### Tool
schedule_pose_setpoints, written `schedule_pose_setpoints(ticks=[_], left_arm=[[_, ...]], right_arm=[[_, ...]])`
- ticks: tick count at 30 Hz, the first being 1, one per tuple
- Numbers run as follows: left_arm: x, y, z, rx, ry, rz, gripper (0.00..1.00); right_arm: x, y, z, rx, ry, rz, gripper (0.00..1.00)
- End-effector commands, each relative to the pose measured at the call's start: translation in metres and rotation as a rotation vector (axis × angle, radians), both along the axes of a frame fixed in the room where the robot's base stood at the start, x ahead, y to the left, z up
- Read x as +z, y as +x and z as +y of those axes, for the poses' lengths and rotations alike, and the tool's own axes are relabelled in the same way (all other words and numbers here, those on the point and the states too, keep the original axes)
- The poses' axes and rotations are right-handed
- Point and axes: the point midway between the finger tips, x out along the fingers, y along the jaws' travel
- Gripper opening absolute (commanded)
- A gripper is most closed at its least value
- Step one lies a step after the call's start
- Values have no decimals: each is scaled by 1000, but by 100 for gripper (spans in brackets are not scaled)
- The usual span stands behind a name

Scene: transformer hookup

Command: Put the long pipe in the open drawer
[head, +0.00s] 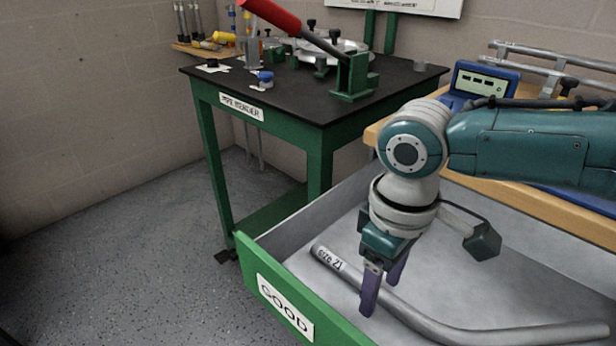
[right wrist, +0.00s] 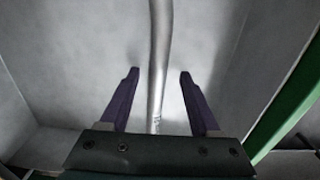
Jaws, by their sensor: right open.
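The long pipe (head: 432,322) is a grey metal tube with a bend and a white label near one end. It lies inside the open drawer (head: 262,258), which has a green front marked GOOD and grey inner walls. My right gripper (head: 380,294) points down into the drawer over the pipe near its labelled end. In the right wrist view the pipe (right wrist: 158,60) runs between the two purple fingers (right wrist: 158,72), with a gap on both sides. The gripper is open and holds nothing. My left gripper is not in view.
A green table (head: 318,110) with a black top stands behind the drawer. It carries a red-handled bender (head: 310,38) and small parts. A blue meter box (head: 485,82) and metal pipes (head: 550,60) are at the back right. Grey floor on the left is clear.

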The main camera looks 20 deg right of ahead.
Motion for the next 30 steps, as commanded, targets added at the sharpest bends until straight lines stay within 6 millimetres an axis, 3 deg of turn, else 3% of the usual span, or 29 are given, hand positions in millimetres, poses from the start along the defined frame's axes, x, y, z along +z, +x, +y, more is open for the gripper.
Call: schedule_pose_setpoints(ticks=[15,20,30], left_arm=[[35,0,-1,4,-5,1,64],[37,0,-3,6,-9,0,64],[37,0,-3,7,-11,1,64]], right_arm=[[88,1,1,0,1,-3,64],[99,0,0,0,1,-2,64],[99,0,1,0,0,-1,64]])
